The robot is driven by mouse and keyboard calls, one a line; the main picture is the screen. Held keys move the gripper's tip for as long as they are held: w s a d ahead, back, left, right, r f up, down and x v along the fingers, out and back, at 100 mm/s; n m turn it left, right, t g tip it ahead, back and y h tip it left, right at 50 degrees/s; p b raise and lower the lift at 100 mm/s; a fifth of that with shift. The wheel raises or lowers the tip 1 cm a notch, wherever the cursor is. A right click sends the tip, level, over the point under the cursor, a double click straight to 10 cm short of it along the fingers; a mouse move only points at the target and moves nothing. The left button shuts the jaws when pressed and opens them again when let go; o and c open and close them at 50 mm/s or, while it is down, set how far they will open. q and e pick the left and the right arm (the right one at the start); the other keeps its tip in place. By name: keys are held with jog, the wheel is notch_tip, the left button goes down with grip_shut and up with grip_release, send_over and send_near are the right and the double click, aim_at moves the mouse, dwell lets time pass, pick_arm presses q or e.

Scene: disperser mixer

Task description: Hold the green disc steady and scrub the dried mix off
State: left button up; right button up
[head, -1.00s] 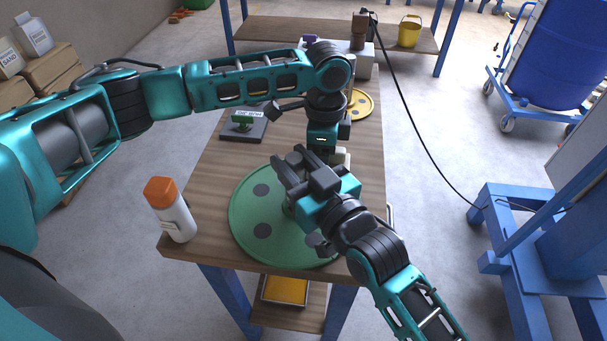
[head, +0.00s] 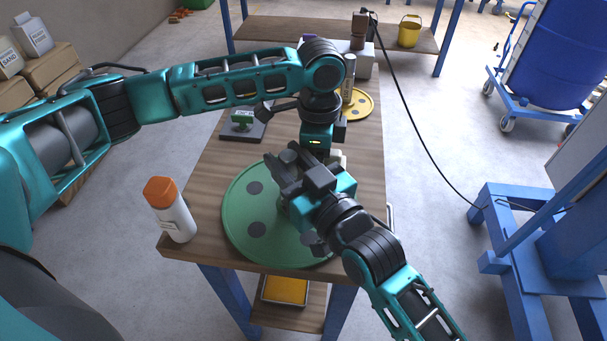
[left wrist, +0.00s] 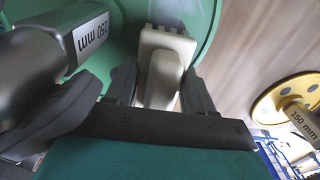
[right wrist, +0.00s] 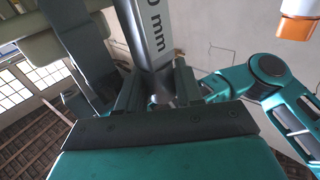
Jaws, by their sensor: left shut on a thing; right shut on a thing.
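The green disc (head: 238,212) lies flat on the wooden table, with dark round spots on its face. Its metal shaft (right wrist: 152,35), marked in mm, stands up between the fingers of my right gripper (right wrist: 155,85), which is shut on it. In the head view my right gripper (head: 283,167) hides the disc's middle. My left gripper (left wrist: 158,85) is shut on a cream brush (left wrist: 166,62), whose toothed end is over the disc near its edge. In the head view the brush (head: 340,158) is mostly hidden. I cannot make out any dried mix.
A white bottle with an orange cap (head: 174,212) stands left of the disc at the table's front. A yellow disc (head: 362,104) and a dark plate with a green piece (head: 243,122) are farther back. Bare table (head: 212,170) shows at the left.

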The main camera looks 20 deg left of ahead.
pick_arm(q)
jog(key=shift+s+d+r, duration=0.15)
jog(key=shift+d+r, duration=0.05)
jog(key=shift+r, duration=0.15)
pick_arm(e)
jog(key=shift+w+d+f+h, duration=0.3)
jog(key=shift+w+d+f, duration=0.25)
jog(key=shift+f, duration=0.2)
pick_arm(q)
jog(key=shift+r, duration=0.3)
notch_tip(320, 180, up, 4)
jog(key=shift+a+r, duration=0.1)
notch_tip(320, 180, up, 4)
jog(key=shift+f, duration=0.25)
jog(key=c, duration=0.4)
pick_arm(e)
jog(key=shift+s+a+f, duration=0.1)
pick_arm(q)
jog(key=shift+r, duration=1.4)
grip_shut()
pick_arm(e)
jog(key=shift+a, duration=0.1)
pick_arm(q)
jog(key=shift+f, duration=0.15)
pick_arm(e)
jog(key=o, duration=0.7)
jog(key=shift+c, duration=0.2)
